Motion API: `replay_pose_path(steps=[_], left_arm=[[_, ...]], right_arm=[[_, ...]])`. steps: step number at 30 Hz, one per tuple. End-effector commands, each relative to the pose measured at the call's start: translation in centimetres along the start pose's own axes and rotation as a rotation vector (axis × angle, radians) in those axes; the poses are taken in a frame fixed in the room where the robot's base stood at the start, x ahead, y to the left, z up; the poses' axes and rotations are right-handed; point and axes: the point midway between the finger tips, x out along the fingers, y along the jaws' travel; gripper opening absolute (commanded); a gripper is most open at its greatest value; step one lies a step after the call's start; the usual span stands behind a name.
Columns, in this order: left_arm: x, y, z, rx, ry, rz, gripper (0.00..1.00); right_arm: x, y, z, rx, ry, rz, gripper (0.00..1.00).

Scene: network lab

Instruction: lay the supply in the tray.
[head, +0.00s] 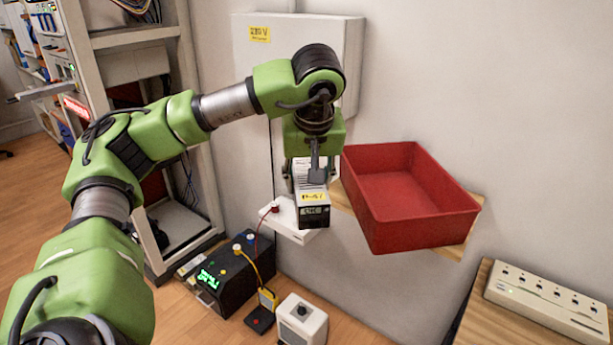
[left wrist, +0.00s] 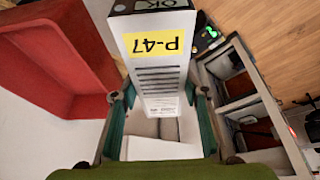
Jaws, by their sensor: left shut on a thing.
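The supply (head: 313,197) is a white slotted box with a yellow P-47 label and a black end with a small display. My left gripper (head: 311,176) points down and is shut on it, with one finger on each side. The left wrist view shows the supply (left wrist: 160,65) between the green fingers (left wrist: 157,112). The empty red tray (head: 425,232) is just right of the supply in the head view, on a wooden wall shelf. It also shows at the left of the left wrist view (left wrist: 50,55). My right gripper is not in view.
A white ledge (head: 285,218) with a red knob is behind and below the supply. A black unit (head: 230,280) and a white box (head: 303,320) stand on the floor below. A power strip (head: 545,300) lies on a wooden table at right. A rack stands at left.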

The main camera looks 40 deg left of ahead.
Motion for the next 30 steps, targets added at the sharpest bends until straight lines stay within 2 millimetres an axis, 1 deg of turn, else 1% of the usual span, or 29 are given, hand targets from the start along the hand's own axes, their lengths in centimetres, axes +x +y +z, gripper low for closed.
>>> replay_pose_path(steps=[8, 14, 17, 24, 27, 30], left_arm=[[2.1, 0.9, 3.8, 0.102, 0.0, 0.042, 0.0], [4.4, 1.8, 7.8, 0.209, -0.001, 0.084, 0.0], [5.9, 2.5, 10.6, 0.282, -0.003, 0.114, 0.0], [10.8, 4.7, 19.5, 0.518, -0.008, 0.215, 0.0], [12.4, 5.4, 22.2, 0.594, -0.005, 0.247, 0.0], [13.7, 6.0, 24.4, 0.653, -0.004, 0.273, 0.0]], right_arm=[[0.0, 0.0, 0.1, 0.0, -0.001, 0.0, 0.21], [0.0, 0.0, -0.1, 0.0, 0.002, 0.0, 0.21], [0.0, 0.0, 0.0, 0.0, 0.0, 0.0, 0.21], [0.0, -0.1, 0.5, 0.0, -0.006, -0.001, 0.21], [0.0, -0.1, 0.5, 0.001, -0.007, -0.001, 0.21], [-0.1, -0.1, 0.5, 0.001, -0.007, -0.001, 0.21]])
